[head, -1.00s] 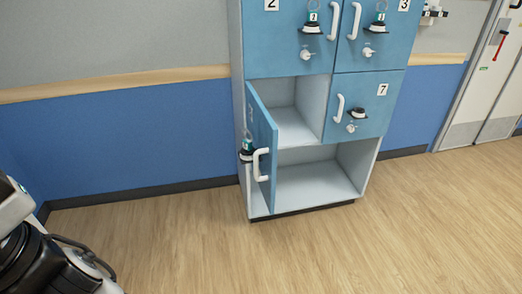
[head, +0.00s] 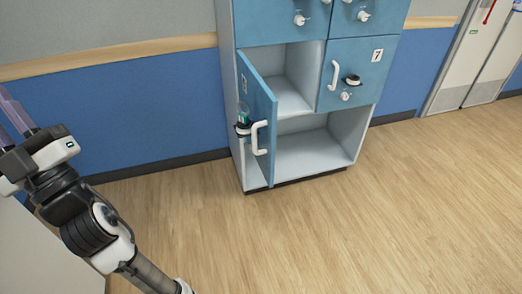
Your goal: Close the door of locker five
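The blue locker door (head: 263,130) at the lower left of the cabinet stands wide open, swung out toward me and seen at a steep angle. Its number label is too oblique to read. A white handle (head: 258,138) and a dark lock fitting with a greenish part (head: 243,125) are on its outer face. The light grey compartment (head: 290,90) behind it looks empty. My gripper (head: 14,112) is at the far left edge, well apart from the door, fingers pointing up and left. It is partly cut off, so its opening is unclear.
Locker seven (head: 362,75) is closed, right of the open compartment. An open lower space (head: 310,155) lies beneath. Closed blue doors are above. A blue wall (head: 150,110) stands behind. The wooden floor (head: 330,235) in front is clear. A white door (head: 470,65) is far right.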

